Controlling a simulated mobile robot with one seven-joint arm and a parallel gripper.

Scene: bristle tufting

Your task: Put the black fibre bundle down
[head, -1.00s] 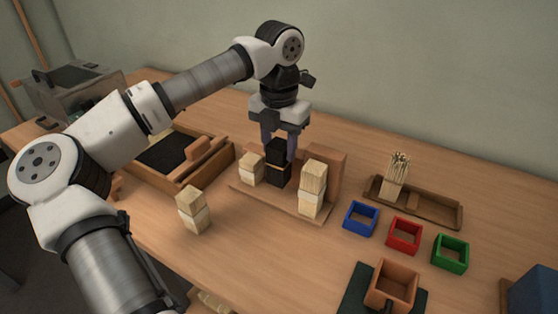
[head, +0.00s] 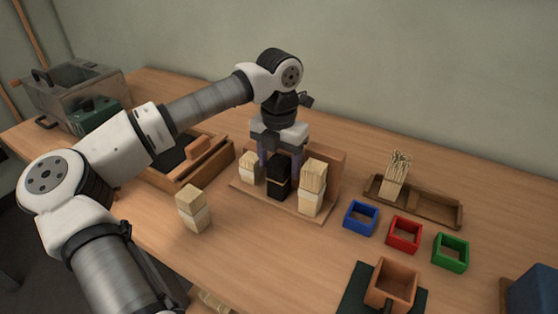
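The black fibre bundle (head: 278,180) stands upright on the wooden stand (head: 245,191), between a small pale bundle (head: 249,167) on its left and a taller pale bundle (head: 312,188) on its right. My gripper (head: 280,165) is directly above it, pointing down, with one finger on each side of the bundle's top. The fingers look spread wider than the bundle, so the gripper appears open. The fingertips are partly hidden behind the bundles.
Another pale bundle (head: 194,209) stands on the table in front. A wooden box (head: 215,160) is behind left.

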